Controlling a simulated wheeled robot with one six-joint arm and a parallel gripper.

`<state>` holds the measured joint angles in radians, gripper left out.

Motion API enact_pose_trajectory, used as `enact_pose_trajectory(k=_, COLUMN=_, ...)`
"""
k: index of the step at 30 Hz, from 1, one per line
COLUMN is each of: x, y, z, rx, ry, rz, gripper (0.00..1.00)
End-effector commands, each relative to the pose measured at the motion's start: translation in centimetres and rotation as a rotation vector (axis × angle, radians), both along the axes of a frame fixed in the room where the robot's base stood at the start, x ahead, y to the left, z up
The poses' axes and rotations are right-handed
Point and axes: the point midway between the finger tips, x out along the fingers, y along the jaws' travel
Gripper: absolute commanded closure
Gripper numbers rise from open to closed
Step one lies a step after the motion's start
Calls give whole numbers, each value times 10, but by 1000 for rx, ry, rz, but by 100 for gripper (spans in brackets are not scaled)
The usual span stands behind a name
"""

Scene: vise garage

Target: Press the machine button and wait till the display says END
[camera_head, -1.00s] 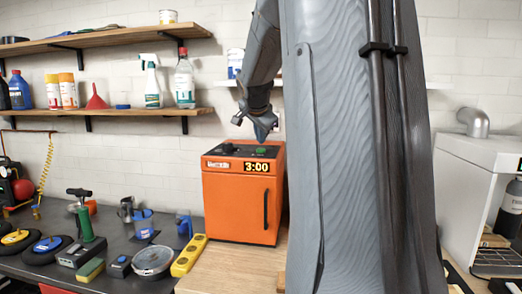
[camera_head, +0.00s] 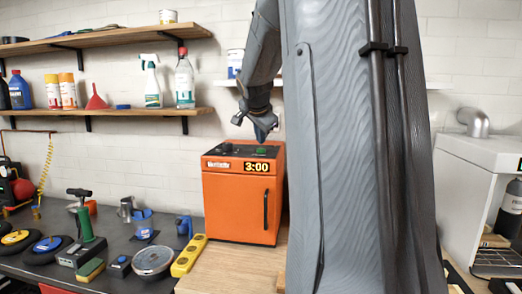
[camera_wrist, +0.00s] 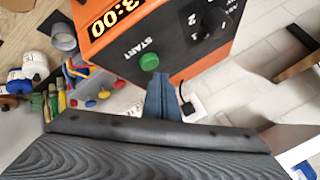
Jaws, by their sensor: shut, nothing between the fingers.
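The orange machine (camera_head: 236,207) stands on the wooden part of the bench, its door shut with a dark handle. Its display (camera_head: 256,167) reads 3:00; in the wrist view the display (camera_wrist: 115,14) also reads 3:00. On the machine's dark top panel is the green START button (camera_wrist: 149,62), beside a dark knob (camera_wrist: 214,19). The button also shows in the head view (camera_head: 262,150). My gripper (camera_head: 262,136) is shut and empty, pointing down just above the button. In the wrist view its fingertips (camera_wrist: 157,78) are close by the button; I cannot tell whether they touch it.
A yellow level-like bar (camera_head: 189,255) lies left of the machine. A round metal tin (camera_head: 152,262), a blue cup (camera_head: 143,222) and several tools crowd the dark bench. A wooden shelf (camera_head: 110,113) with bottles hangs on the wall at left. A white cabinet (camera_head: 470,190) stands at right.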

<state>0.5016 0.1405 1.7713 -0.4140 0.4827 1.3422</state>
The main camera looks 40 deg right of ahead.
Motion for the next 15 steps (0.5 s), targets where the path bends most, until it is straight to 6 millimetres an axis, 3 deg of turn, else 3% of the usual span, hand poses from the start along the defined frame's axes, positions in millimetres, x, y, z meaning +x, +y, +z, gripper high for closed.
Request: enact_pose_trajectory(k=15, x=0, y=0, z=-9, rx=1, ry=0, rz=-1, gripper=100)
